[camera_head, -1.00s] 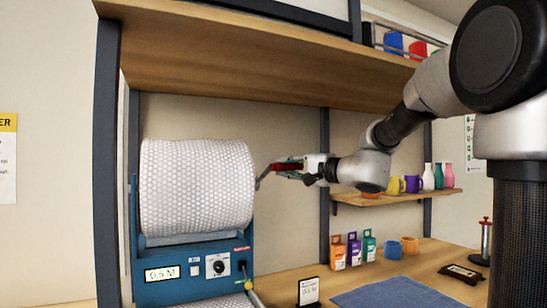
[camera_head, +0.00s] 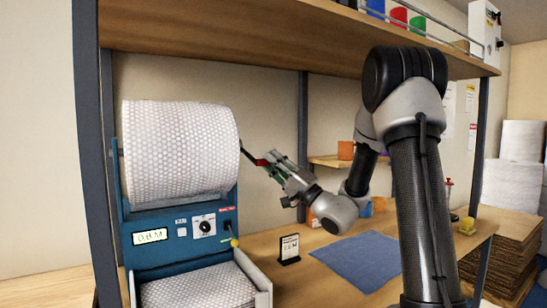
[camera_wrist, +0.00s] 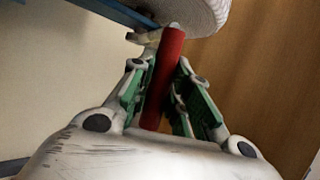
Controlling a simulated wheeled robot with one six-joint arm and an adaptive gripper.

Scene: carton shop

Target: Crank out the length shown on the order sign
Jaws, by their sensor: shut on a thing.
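A big roll of white bubble wrap (camera_head: 180,150) is mounted on a blue dispenser (camera_head: 180,255). Its lit display (camera_head: 150,236) appears to read 0.8 M. The crank's red handle (camera_wrist: 165,75) lies between my gripper's green-padded fingers (camera_wrist: 160,88) in the wrist view. In the head view, my gripper (camera_head: 270,163) is shut on this handle at the roll's right side. The crank arm (camera_head: 247,153) runs from the roll to the handle. Bubble wrap (camera_head: 198,288) lies in the tray below. The small order sign (camera_head: 289,248) stands right of the dispenser; its text is too small to read surely.
A dial (camera_head: 204,226) and a yellow-tipped lever (camera_head: 234,242) are on the dispenser's front and right side. A blue mat (camera_head: 360,262) lies on the bench. A wooden shelf (camera_head: 230,40) hangs above. Cardboard stacks (camera_head: 505,245) stand at right.

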